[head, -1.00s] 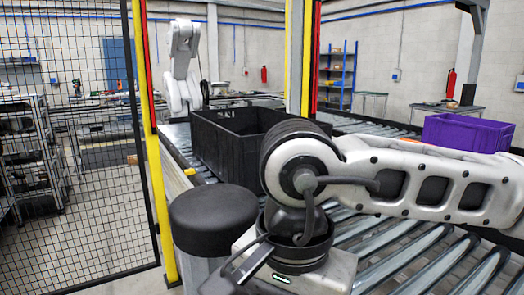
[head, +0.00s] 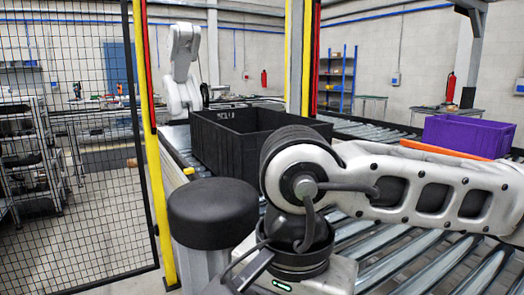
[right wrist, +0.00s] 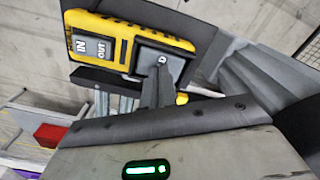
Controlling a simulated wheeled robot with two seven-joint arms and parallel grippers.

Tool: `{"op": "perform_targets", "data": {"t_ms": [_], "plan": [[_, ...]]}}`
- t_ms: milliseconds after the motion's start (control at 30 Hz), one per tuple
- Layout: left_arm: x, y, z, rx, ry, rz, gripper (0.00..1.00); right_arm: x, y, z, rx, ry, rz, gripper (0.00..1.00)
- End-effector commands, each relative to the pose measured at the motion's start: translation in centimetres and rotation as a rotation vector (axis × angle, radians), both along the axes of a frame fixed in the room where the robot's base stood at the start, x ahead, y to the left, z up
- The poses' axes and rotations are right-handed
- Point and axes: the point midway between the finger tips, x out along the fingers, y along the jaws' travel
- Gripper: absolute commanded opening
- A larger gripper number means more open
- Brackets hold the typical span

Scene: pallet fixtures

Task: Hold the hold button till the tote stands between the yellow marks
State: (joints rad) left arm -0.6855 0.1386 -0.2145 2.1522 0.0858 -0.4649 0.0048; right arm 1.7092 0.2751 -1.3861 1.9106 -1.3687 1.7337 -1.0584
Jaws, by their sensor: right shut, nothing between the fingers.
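The black tote (head: 228,150) stands upright on the roller conveyor, left of centre in the head view; my right arm hides its near right part. A small yellow mark (head: 189,171) shows on the conveyor's left edge beside the tote; no second mark is clear. In the right wrist view a yellow control box (right wrist: 113,29) carries a grey IN button (right wrist: 92,47) and the word OUT beside it. The shut, empty fingers of my right gripper (right wrist: 160,70) lie over the box's right part, across a grey square. I cannot tell whether they touch it. My left gripper is out of view.
A purple crate (head: 468,134) stands at the right, with an orange strip (head: 445,149) before it. A round black pad (head: 212,205) stands near the front. A mesh fence (head: 80,200) closes the left side. A white robot arm (head: 182,70) stands behind the tote.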

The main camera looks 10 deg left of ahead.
Motion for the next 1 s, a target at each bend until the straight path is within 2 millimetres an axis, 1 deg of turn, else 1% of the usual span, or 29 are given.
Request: {"op": "perform_targets", "data": {"t_ms": [200, 567, 767, 1000], "plan": [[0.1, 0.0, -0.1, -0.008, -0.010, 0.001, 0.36, 0.0, 0.0, -0.7, 0.000, 0.000, 0.000, 0.00], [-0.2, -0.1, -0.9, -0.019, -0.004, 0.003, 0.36, 0.0, 0.0, -1.6, 0.000, 0.000, 0.000, 0.00], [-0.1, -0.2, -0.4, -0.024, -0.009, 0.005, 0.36, 0.0, 0.0, -1.5, 0.000, 0.000, 0.000, 0.00], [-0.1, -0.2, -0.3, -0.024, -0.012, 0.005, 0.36, 0.0, 0.0, -1.5, -0.001, 0.001, 0.000, 0.00]]}}
